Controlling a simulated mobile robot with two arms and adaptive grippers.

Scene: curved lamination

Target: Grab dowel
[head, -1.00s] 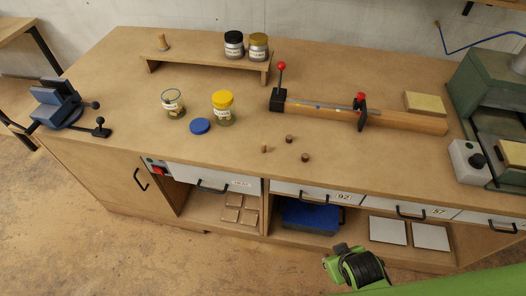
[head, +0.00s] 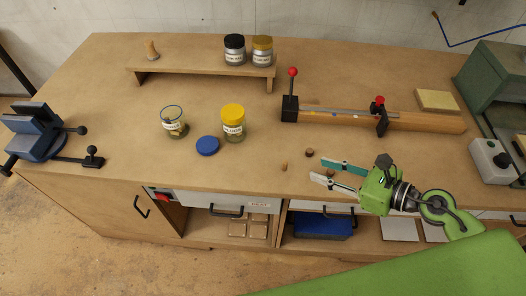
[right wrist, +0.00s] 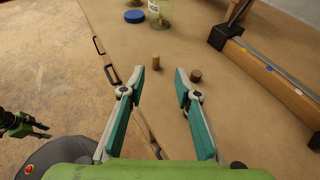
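A small light-wood dowel (head: 284,166) stands near the bench's front edge. In the right wrist view the dowel (right wrist: 156,62) shows just beyond and between the fingertips. My right gripper (head: 324,170) is open, its teal fingers pointing left toward the dowel, with nothing between them; it also shows in the right wrist view (right wrist: 160,74). A darker round wooden plug (head: 309,153) stands behind the dowel; in the right wrist view this plug (right wrist: 195,75) is just beyond the right fingertip. My left gripper (right wrist: 30,128) shows at the left edge of the right wrist view, too small to read.
A blue lid (head: 208,146), a yellow-lidded jar (head: 233,125) and an open glass jar (head: 173,122) stand to the left. A clamped wooden beam (head: 420,122) lies behind. Bench between is clear.

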